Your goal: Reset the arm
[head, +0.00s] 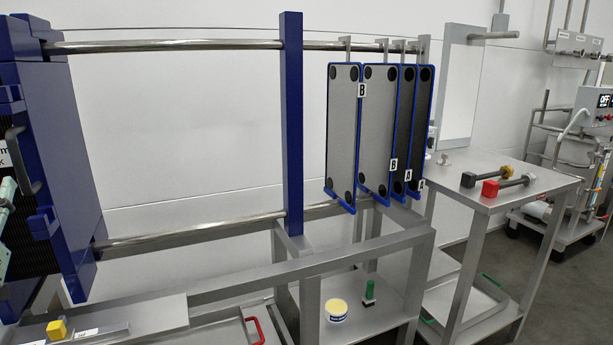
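My arm and gripper do not show in the head view. The gripper's state and place are hidden from me. In front of me is a plate frame with a blue upright post (291,125) and steel rails. Several grey and black plates with blue edges, tagged A and B, hang at the right end of the rails; the nearest grey plate (343,130) faces me. A large blue end block (62,150) stands at the left.
A steel table (500,195) at the right holds a yellow-headed tool (487,176) and a red-headed tool (507,185). A white tub (336,310) and a green-handled item (369,292) stand on a low shelf. A yellow block (57,330) lies front left. Open floor (570,295) shows at right.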

